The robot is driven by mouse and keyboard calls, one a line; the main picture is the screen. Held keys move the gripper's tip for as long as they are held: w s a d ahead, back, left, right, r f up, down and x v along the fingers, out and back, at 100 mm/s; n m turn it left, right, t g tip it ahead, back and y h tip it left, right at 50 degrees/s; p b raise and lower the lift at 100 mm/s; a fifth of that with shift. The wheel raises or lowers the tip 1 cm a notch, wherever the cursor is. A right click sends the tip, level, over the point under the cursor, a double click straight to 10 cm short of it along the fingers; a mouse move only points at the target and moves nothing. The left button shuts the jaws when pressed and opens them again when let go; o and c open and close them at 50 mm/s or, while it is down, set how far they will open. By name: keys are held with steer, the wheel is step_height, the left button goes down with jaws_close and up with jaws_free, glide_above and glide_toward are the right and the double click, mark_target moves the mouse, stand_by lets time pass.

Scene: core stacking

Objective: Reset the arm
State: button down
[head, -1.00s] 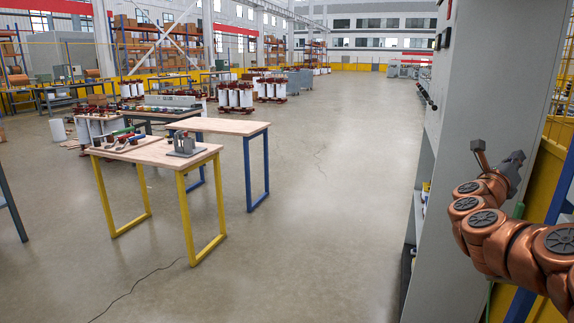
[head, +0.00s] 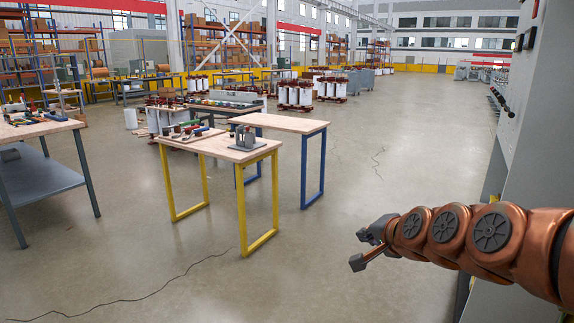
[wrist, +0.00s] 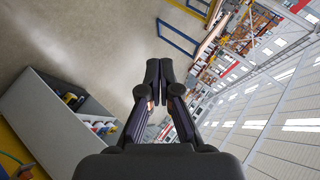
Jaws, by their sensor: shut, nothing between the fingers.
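My gripper (head: 370,232) is at the end of my copper-coloured arm, which reaches in from the right edge of the head view. It is held in the air over the bare floor, right of the tables and apart from everything. In the wrist view my gripper (wrist: 159,72) has its two dark fingers together, with nothing held between them. The wrist view is strongly tilted.
A yellow-legged table (head: 242,152) carries tools and a grey fixture. A blue-legged table (head: 305,124) stands behind it. A grey workbench (head: 50,180) is at left. A tall grey cabinet (head: 545,130) stands close at right. The floor (head: 400,150) between is clear.

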steer(key=s+a+f+n+g, duration=0.2)
steer(key=s+f+n+g, duration=0.15)
steer(key=s+f, duration=0.4)
steer(key=s+a+f+n+g, duration=0.2)
steer(key=s+f+n+g, duration=0.15)
steer(key=s, duration=0.65)
steer(key=s+d+f+n+g+h, duration=0.2)
steer(key=s+g, duration=0.1)
steer(key=s, duration=0.6)
steer(key=s+d+f+n+g+h, duration=0.1)
steer(key=s+d+f+g, duration=0.15)
steer(key=s, duration=0.75)
step_height(320, 180, up, 22)
steer(key=p, duration=1.9)
steer(key=shift+s+f+p, duration=0.2)
steer(key=shift+s+p, duration=0.15)
steer(key=shift+s, duration=0.05)
